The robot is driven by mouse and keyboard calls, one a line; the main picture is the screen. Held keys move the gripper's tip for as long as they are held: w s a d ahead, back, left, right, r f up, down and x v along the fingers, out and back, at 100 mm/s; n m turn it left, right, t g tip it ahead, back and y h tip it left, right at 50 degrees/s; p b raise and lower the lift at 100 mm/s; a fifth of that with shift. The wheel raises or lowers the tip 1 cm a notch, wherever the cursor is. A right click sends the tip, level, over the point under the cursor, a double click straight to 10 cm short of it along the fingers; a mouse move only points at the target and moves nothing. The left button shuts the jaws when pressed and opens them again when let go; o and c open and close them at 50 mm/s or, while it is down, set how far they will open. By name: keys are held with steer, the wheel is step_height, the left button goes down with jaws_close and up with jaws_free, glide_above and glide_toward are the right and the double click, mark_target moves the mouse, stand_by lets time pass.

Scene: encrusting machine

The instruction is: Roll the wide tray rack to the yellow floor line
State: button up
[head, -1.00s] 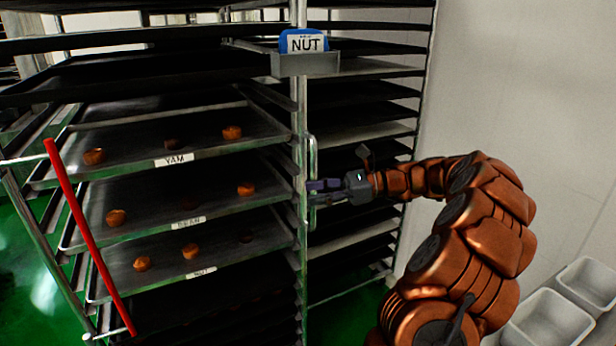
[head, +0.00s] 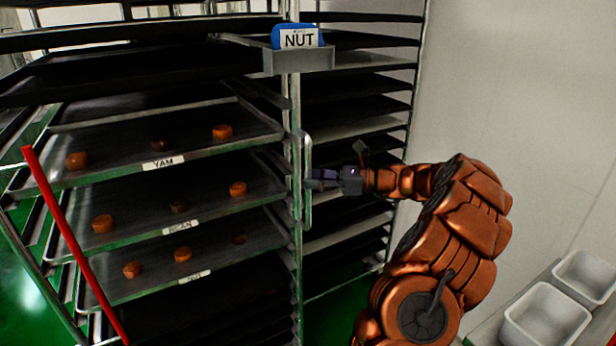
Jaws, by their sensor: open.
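The wide tray rack (head: 297,262) is a tall metal frame with many dark trays, filling the left and middle of the head view. Three trays labelled YAM (head: 164,163), BEAN (head: 181,226) and NUT (head: 194,277) hold round brown pieces. A vertical handle (head: 307,145) is on the rack's near corner post. My gripper (head: 315,182) is open at this handle, its fingers beside or around it; contact cannot be told. No yellow floor line is visible.
A blue item with a NUT card (head: 299,38) sits in a small metal holder on the rack. A red bar (head: 72,240) slants at the left. White bins (head: 543,318) stand at lower right beside a pale wall (head: 520,90). Green floor (head: 345,310) shows below.

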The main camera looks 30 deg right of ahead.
steer(key=shift+w+a, duration=0.4)
steer(key=shift+a, duration=0.1)
steer(key=shift+c, duration=0.4)
jaws_close()
